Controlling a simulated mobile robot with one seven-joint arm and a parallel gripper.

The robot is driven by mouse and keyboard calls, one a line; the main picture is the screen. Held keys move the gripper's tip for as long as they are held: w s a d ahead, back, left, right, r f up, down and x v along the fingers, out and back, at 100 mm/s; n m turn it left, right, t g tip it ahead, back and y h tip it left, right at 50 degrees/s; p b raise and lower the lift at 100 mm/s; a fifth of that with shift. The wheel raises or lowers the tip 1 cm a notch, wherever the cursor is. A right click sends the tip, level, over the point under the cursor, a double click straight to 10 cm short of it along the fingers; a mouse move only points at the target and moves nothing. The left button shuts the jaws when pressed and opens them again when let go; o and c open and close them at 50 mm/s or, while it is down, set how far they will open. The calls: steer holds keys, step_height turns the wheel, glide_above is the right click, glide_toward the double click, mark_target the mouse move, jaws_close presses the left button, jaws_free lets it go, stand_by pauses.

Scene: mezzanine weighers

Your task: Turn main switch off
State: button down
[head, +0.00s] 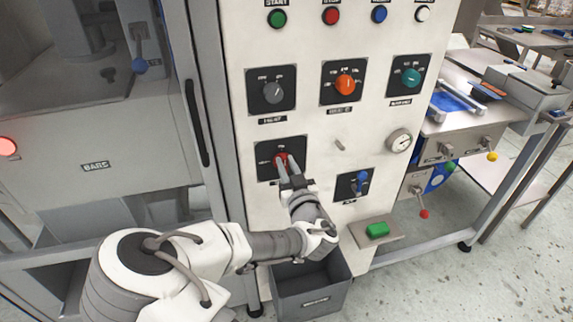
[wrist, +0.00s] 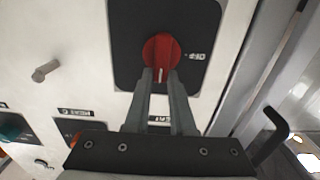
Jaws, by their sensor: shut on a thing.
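The main switch is a red rotary knob (head: 280,158) on a black square plate (head: 265,171), low on the left of the white panel. In the wrist view the red knob (wrist: 160,50) has a white pointer mark, and the word OFF shows on the plate (wrist: 200,20) to the right of the knob. My gripper (head: 283,166) reaches up to the knob from below. In the wrist view my gripper (wrist: 160,75) has its two fingers on either side of the knob's grip, shut on it. The fingers hide part of the knob.
Above are a grey dial (head: 272,91), an orange dial (head: 345,84) and a teal dial (head: 411,77). A blue-handled switch (head: 361,182), a small peg (head: 340,144) and a gauge (head: 399,141) are to the right. A grey bin (head: 310,290) and a shelf with a green block (head: 377,230) are below.

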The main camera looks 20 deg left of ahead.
mark_target(275, 164)
steer(key=shift+n+b, duration=0.45)
steer(key=shift+n, duration=0.05)
steer(key=shift+s+a+f+n+b, duration=0.3)
steer(key=shift+n+b, duration=0.65)
steer(key=shift+n, duration=1.9)
steer(key=shift+s+a+f+n+b, duration=0.1)
steer(key=shift+a+f+n+b, duration=0.55)
steer(key=shift+n, duration=2.15)
steer(key=shift+s+f+n+b, duration=0.2)
steer(key=shift+n+b, duration=1)
steer(key=shift+n, duration=1.65)
steer(key=c, duration=0.8)
jaws_free()
steer(key=shift+o, duration=0.2)
